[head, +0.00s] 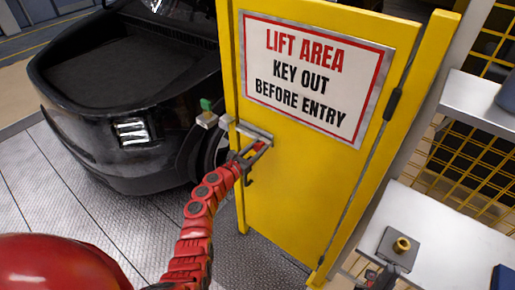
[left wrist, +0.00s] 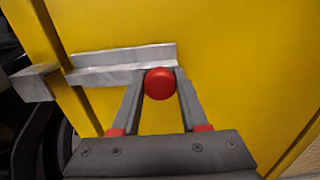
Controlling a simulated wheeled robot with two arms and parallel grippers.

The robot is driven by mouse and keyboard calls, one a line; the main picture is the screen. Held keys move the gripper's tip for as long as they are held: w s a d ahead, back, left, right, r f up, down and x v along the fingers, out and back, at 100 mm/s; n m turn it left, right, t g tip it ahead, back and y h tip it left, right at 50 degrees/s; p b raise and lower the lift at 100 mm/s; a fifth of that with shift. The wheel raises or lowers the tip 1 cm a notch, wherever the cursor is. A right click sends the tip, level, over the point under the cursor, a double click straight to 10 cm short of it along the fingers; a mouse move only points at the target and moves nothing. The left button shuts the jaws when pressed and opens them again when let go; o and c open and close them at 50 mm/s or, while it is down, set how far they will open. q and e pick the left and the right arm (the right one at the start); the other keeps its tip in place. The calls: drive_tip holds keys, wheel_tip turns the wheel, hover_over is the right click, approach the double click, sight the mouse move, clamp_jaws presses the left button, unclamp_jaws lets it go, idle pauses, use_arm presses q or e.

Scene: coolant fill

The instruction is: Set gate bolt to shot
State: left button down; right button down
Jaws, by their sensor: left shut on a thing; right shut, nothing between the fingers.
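The yellow gate (head: 290,195) carries a grey metal bolt (head: 256,133) near its left edge; the bolt also shows in the left wrist view (left wrist: 115,70). A red round knob (left wrist: 160,83) sits at the bolt's right end. My left gripper (head: 254,152) is shut on this knob, its fingers (left wrist: 160,90) on either side. A grey block (left wrist: 34,83) stands left of the bolt, across the gate's edge. My right gripper (head: 382,277) is shut and empty at the lower right, only partly visible.
A black car (head: 125,90) stands behind the gate on the left. A green piece (head: 206,104) sits by the gate's left edge. At right, a pale bench (head: 450,235) holds a grey plate with a brass fitting (head: 402,245). A shelf (head: 485,100) is above.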

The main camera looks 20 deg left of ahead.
sight(251, 137)
use_arm(q)
drive_tip(key=a, duration=0.1)
drive_tip(key=w+a+b, duration=0.1)
drive_tip(key=a, duration=0.1)
drive_tip(key=a+b, duration=0.1)
drive_tip(key=a, duration=0.1)
drive_tip(key=shift+w, duration=0.4)
drive_tip(key=shift+r, duration=0.15)
drive_tip(key=c, duration=0.7)
unclamp_jaws()
drive_tip(key=shift+c, duration=0.2)
drive_tip(key=o, duration=0.3)
drive_tip(key=shift+a, duration=0.15)
